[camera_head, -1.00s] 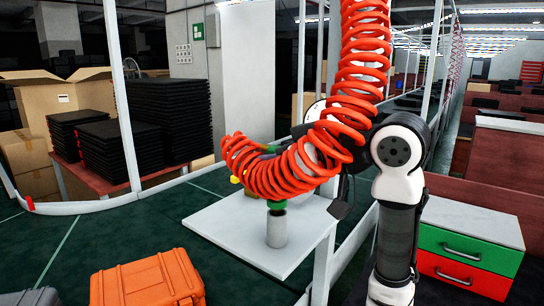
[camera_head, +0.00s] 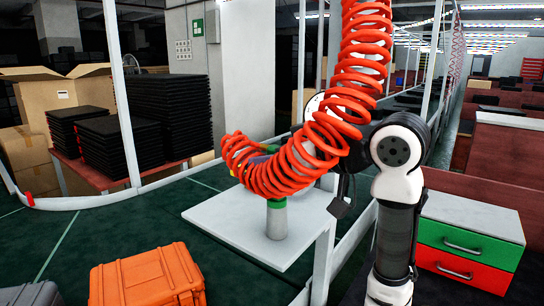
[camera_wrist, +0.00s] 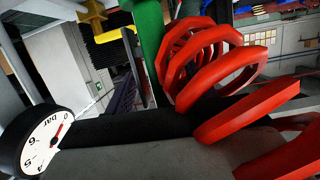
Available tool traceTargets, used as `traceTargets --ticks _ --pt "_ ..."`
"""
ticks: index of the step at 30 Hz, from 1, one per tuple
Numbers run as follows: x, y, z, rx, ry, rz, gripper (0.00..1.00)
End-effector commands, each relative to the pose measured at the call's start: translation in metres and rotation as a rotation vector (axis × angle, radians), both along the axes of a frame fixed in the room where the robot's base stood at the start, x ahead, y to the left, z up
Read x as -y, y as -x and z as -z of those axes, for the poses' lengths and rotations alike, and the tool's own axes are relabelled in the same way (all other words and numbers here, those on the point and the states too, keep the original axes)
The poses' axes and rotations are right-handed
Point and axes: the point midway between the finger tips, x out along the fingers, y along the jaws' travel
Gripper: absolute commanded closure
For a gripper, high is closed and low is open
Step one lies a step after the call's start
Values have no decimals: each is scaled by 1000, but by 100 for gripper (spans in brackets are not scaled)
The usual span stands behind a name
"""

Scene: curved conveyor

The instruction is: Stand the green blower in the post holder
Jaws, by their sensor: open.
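The post holder (camera_head: 277,224) is a pale grey upright cylinder on a white tabletop. The green blower (camera_head: 277,201) shows as a short green piece at the holder's mouth and looks upright. Its upper part is hidden behind the red coiled hose (camera_head: 272,178). In the wrist view the green blower (camera_wrist: 150,42) is a green body at the top, beside the red hose coils. My gripper is hidden behind the hose in the head view.
The white tabletop (camera_head: 228,222) is clear around the holder. An orange case (camera_head: 146,279) stands at the lower left. A cabinet with green and red drawers (camera_head: 463,248) is at the right. A white rail post stands close by the tabletop's right edge.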

Motion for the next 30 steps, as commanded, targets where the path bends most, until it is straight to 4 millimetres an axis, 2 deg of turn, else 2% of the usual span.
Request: traceTargets --ticks 4,8,21,30 --pt "5 3 -1 1 -1 1 45" --pt "19 13 -6 2 -1 2 45" --pt "91 66 -35 1 0 3 45" --pt "107 77 -42 0 0 1 45"
